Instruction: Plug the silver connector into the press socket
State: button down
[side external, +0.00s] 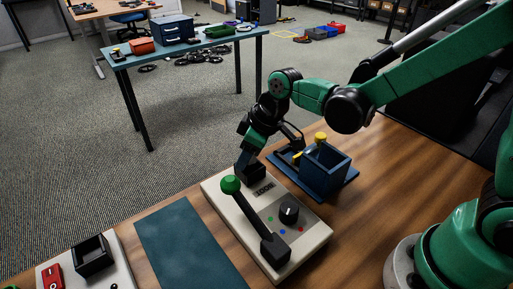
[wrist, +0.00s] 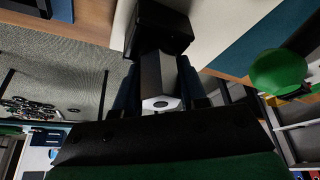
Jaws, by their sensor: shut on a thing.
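The silver connector (wrist: 158,76) shows in the wrist view, a grey block with a pale round end facing the camera. My gripper (wrist: 160,88) is shut on it, with a dark finger on each side. The far end of the connector lies against or just in front of the black press socket (wrist: 163,30); I cannot tell whether it is inside. In the side view, my gripper (side external: 252,154) points down just above the black socket block (side external: 249,174) on the beige press panel (side external: 222,209). The connector is hidden there.
A lever with a green knob (side external: 230,184) leans close in front of the socket; the knob also shows in the wrist view (wrist: 277,70). A black dial (side external: 289,213) is on the panel. A blue bin (side external: 325,172) stands behind. A blue mat (side external: 190,247) lies clear at left.

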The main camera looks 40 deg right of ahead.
jog(key=shift+c, duration=2.1)
grip_release()
jog(key=o, duration=0.3)
jog(key=shift+d, duration=0.1)
jog(key=shift+c, duration=0.2)
jog(key=shift+o, duration=0.3)
jog(key=shift+r, duration=3.55)
